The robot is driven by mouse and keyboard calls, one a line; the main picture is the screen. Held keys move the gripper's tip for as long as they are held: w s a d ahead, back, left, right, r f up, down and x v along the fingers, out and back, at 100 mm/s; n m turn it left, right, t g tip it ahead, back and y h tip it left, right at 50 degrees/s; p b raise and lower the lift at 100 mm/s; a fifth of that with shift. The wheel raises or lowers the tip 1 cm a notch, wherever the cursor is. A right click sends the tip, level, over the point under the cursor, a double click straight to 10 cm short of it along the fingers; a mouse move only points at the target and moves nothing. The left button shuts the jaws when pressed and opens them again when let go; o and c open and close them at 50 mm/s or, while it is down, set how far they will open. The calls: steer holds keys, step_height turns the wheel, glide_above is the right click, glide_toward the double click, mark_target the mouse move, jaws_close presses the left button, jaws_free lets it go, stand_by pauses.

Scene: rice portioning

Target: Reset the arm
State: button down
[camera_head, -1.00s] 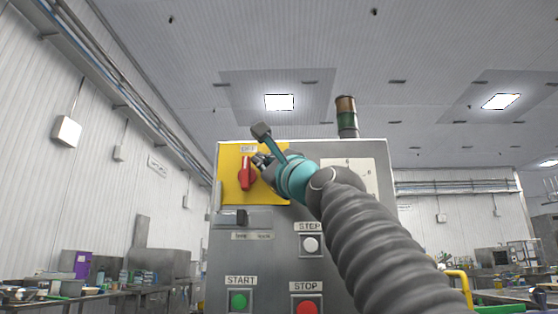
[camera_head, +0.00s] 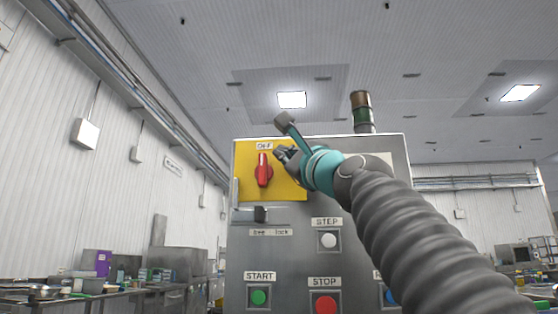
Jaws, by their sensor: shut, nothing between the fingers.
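My gripper (camera_head: 284,154) is at the upper part of a grey control cabinet (camera_head: 285,215), at the end of my arm, which reaches in from the lower right. Its small dark fingers are shut and hold nothing. They are just right of the red rotary switch (camera_head: 263,171) on the yellow plate (camera_head: 288,187), in front of the plate. I cannot tell how far they are from it. The switch handle stands upright, under a label that reads OFF. My arm hides the cabinet's right part.
Below are the white STEP button (camera_head: 328,240), green START button (camera_head: 258,297), red STOP button (camera_head: 325,304) and a partly hidden blue button (camera_head: 391,297). A latch (camera_head: 257,214) sits left. A signal tower (camera_head: 362,112) stands on top. Cluttered benches (camera_head: 130,292) line the left wall.

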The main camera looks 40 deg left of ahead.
steer(key=s+d+b, duration=0.2)
steer(key=d, duration=0.6)
steer(key=shift+b, duration=0.4)
steer(key=shift+d+f, duration=0.1)
